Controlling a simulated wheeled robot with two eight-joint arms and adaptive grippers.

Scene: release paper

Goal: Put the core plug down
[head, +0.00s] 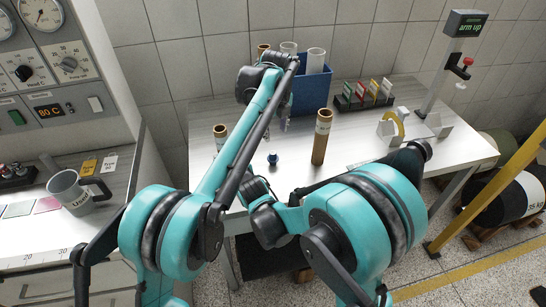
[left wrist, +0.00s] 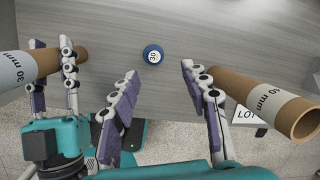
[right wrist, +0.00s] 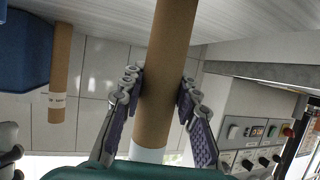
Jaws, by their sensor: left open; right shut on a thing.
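The core plug, a small blue piece marked 30 (left wrist: 152,54), is on the grey table between two brown cores. It also shows in the head view (head: 272,158). My left gripper (left wrist: 160,72) is open and empty, its fingers apart with the plug beyond their tips. In the head view my left gripper (head: 285,124) is small and partly hidden by its arm. My right gripper (right wrist: 160,84) is shut on a brown core (right wrist: 168,50). In the left wrist view that core is marked 30 mm (left wrist: 20,70).
A brown core marked 40 mm (left wrist: 262,103) stands on the table (head: 370,165) right of the plug. A blue bin (head: 313,92) with cores is behind. A rack of coloured cards (head: 365,95) and white blocks stand right.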

